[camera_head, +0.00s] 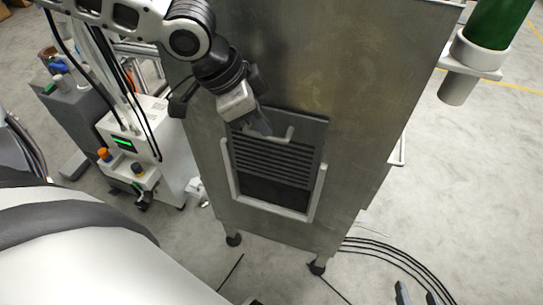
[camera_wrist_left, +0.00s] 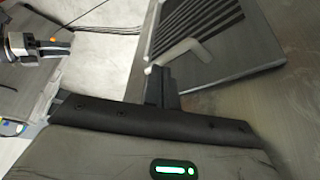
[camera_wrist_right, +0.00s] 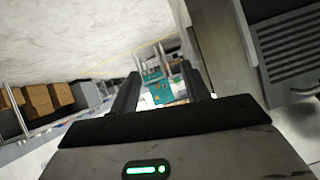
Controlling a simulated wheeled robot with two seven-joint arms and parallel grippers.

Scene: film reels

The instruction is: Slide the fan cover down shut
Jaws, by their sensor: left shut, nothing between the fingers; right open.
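The fan cover (camera_head: 272,158) is a grey slatted panel on the front of a steel cabinet, with a light bar handle (camera_head: 284,137) near its top. It sits in a pale U-shaped frame (camera_head: 270,207); a dark gap (camera_head: 272,192) shows below the slats. My left gripper (camera_head: 264,128) is shut and empty, its tips close by the handle's left end. In the left wrist view, the tips (camera_wrist_left: 162,76) are just below the handle (camera_wrist_left: 182,50); I cannot tell whether they touch. My right gripper (camera_wrist_right: 162,88) is open and empty, away from the cover, which shows at right (camera_wrist_right: 294,48).
The steel cabinet (camera_head: 330,50) stands on short legs. A white machine (camera_head: 130,150) with a green display stands to its left. A green bottle (camera_head: 497,22) sits in a holder at the cabinet's right. Black cables (camera_head: 395,252) lie on the floor at lower right.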

